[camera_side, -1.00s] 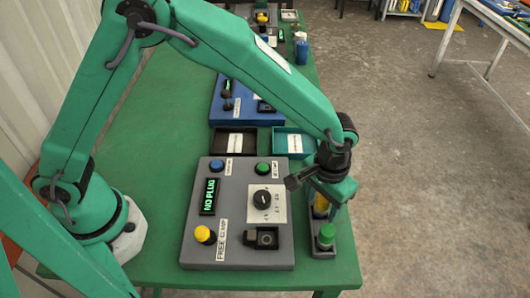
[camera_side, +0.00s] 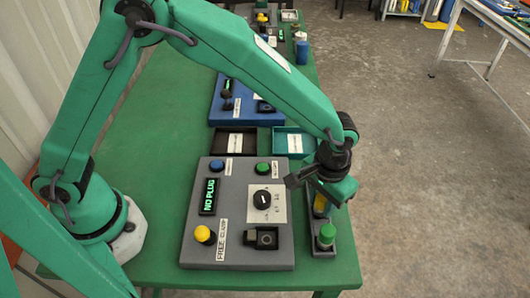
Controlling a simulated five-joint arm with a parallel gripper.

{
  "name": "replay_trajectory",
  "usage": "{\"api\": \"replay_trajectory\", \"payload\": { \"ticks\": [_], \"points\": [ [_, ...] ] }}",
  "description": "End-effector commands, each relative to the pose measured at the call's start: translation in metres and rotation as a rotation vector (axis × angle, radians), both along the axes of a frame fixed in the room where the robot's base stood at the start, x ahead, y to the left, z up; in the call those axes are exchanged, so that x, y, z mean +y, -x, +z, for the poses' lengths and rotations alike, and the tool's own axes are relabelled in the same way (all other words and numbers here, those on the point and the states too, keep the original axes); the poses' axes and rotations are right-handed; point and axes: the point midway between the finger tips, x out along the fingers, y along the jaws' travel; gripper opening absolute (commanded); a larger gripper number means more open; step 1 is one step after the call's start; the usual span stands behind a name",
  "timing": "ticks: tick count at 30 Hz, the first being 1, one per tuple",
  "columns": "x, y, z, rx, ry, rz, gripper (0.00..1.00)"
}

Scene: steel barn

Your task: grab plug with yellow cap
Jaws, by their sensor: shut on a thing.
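The plug with the yellow cap (camera_side: 320,204) stands in the narrow grey rack at the right edge of the green table, partly hidden by my gripper. My gripper (camera_side: 321,193) is over the rack, shut on the yellow-capped plug. The fingertips are largely hidden by the hand, so the exact grip does not show. A plug with a green cap (camera_side: 327,234) stands upright in the front of the same rack (camera_side: 325,252), just in front of my gripper.
A grey panel (camera_side: 200,257) left of the rack has a "NO PLUG" display (camera_side: 208,197), a knob, coloured buttons and a dark socket (camera_side: 267,238). Behind it are a black tray (camera_side: 222,151), a teal tray (camera_side: 305,141) and a blue panel (camera_side: 217,112). The table's left part is clear.

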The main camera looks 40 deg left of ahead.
Motion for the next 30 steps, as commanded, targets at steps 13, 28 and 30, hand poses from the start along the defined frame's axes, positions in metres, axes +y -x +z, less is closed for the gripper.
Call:
{"api": "replay_trajectory", "payload": {
  "ticks": [13, 28, 30],
  "points": [
    [-0.005, 0.010, 0.047, -0.003, 0.002, -0.005, 0.06],
    [-0.035, 0.088, 0.095, -0.002, 0.002, -0.003, 0.06],
    [-0.038, 0.095, 0.100, -0.002, 0.002, -0.003, 0.06]
  ]
}}
